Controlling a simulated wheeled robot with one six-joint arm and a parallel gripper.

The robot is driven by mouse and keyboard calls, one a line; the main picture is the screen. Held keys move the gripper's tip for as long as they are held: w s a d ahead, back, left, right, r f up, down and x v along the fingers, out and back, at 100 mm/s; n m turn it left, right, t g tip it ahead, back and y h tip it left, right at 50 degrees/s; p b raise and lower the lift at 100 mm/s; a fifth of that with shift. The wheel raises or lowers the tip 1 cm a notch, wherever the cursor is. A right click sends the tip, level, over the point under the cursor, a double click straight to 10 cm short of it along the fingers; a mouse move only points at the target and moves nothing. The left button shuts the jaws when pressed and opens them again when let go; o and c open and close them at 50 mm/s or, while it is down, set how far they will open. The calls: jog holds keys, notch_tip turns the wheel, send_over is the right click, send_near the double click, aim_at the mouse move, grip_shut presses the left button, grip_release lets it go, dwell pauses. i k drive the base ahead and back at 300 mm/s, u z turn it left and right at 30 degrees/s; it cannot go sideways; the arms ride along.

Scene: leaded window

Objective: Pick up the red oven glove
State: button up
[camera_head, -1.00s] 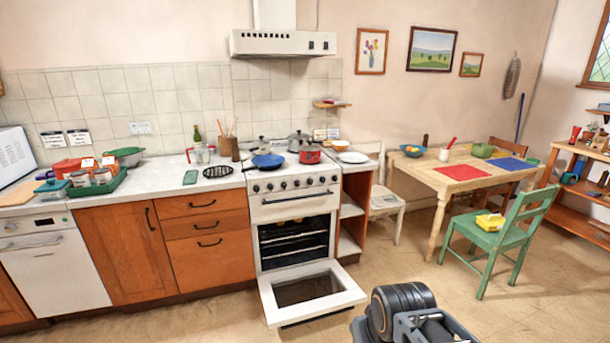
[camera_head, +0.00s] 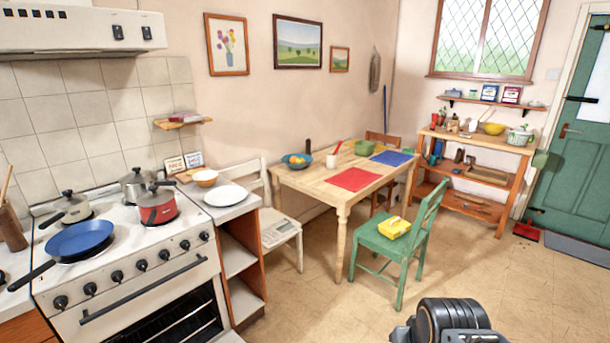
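I cannot pick out a red oven glove for certain in this view. A small wall shelf (camera_head: 183,122) right of the tiles bears a flat reddish item (camera_head: 184,115), too small to identify. A red placemat (camera_head: 353,179) lies flat on the wooden table. A red saucepan (camera_head: 157,205) stands on the hob. Part of my arm shows at the bottom edge, right of centre; my gripper's fingers are not in view.
A white cooker (camera_head: 140,285) stands at left with a blue frying pan (camera_head: 78,240) on it. A green chair (camera_head: 400,245) bearing a yellow item (camera_head: 394,227) stands before the table (camera_head: 300,178). Wooden shelves (camera_head: 480,215) stand near the green door (camera_head: 575,150). The right foreground floor is clear.

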aim_at(183, 118)
jog(key=z, duration=0.15)
jog(key=i, duration=1.95)
jog(key=u, duration=0.3)
jog(key=i, duration=0.95)
jog(key=u, duration=1.45)
jog(key=i, duration=0.8)
jog(key=u, duration=1)
jog(key=i, duration=0.25)
jog(key=u, duration=0.2)
